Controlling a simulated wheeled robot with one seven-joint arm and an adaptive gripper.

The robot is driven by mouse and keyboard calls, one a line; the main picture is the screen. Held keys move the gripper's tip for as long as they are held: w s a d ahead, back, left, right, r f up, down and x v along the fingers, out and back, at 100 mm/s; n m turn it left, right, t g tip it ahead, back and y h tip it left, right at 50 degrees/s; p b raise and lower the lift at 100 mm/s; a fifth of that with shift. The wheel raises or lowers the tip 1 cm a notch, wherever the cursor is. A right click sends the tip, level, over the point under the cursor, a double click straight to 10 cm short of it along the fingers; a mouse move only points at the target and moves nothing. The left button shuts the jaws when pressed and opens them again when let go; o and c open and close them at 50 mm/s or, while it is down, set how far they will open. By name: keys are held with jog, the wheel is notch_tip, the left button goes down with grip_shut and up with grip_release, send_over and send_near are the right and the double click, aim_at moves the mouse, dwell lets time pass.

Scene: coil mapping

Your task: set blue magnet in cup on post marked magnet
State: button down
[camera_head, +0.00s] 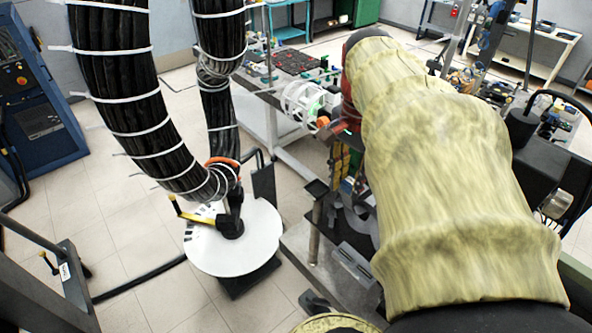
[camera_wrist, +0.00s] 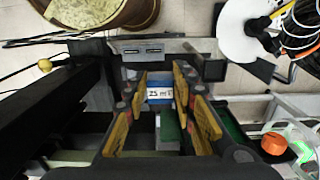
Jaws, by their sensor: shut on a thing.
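In the wrist view, my gripper (camera_wrist: 159,72) has its yellow-padded fingers around a blue block with a white label (camera_wrist: 160,92), which appears to be the blue magnet. The label's text is too small to read surely. In the head view, my gripper (camera_head: 342,163) hangs partly hidden behind my padded arm, and I cannot make out the magnet there. A slim metal post with a small dark square cup on top (camera_head: 316,188) stands just left of and below my gripper, apart from it. I cannot read a marking on this post.
A white coil frame (camera_head: 303,102) with an orange part is at the near end of a cluttered bench (camera_head: 262,85). Left of the post are a round white plate (camera_head: 235,250) and thick black cable bundles (camera_head: 130,85). Grey metal plates (camera_head: 348,262) lie low by the post.

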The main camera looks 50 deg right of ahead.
jog(key=w+d+f, duration=0.1)
jog(key=w+f, duration=0.1)
jog(key=w, duration=0.2)
jog(key=w+d+f+p, duration=0.1)
jog(key=w+d+f, duration=0.1)
jog(key=w+f, duration=0.1)
jog(key=w+d+f+p, duration=0.1)
jog(key=w+f, duration=0.2)
jog(key=w, duration=0.2)
jog(key=shift+d+f, duration=0.25)
jog(key=shift+d, duration=0.15)
jog(key=f, duration=0.1)
jog(key=w+f, duration=0.1)
jog(key=f, duration=0.1)
jog(key=shift+d+f+p, duration=0.15)
jog(key=shift+d+p, duration=0.05)
jog(key=shift+p, duration=0.15)
jog(key=shift+s+f, duration=0.1)
jog(key=shift+f, duration=0.35)
jog(key=c, duration=1.5)
grip_release()
jog(key=shift+o, duration=0.2)
